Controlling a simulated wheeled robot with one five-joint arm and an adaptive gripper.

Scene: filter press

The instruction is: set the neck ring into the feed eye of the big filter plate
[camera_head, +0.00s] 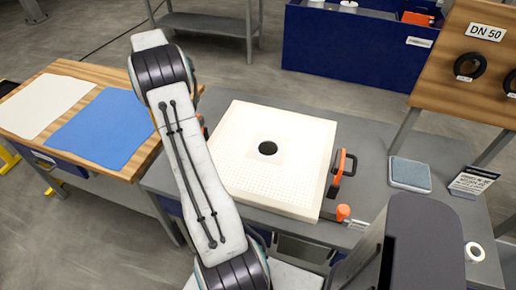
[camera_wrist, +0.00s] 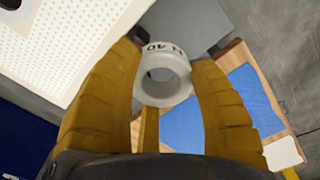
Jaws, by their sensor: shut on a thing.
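The big filter plate (camera_head: 300,130) is a white, perforated square slab lying on the grey bench. Its feed eye (camera_head: 267,148) is a dark round hole in a smooth square at the centre. In the wrist view, part of the plate (camera_wrist: 65,30) fills the upper left, with the dark eye (camera_wrist: 10,4) at the corner. My gripper (camera_wrist: 166,65) has yellow fingers shut on the white neck ring (camera_wrist: 164,51), which is marked "N 40" as far as it can be read. The ring is off to the side of the plate.
An orange-handled clamp (camera_head: 341,172) stands at the plate's right edge. Another white ring (camera_head: 474,252) lies at the bench's right. A wooden board (camera_head: 440,80) marked DN 50 carries black rings. A wooden table (camera_head: 150,105) with a blue cloth (camera_head: 97,130) is at left.

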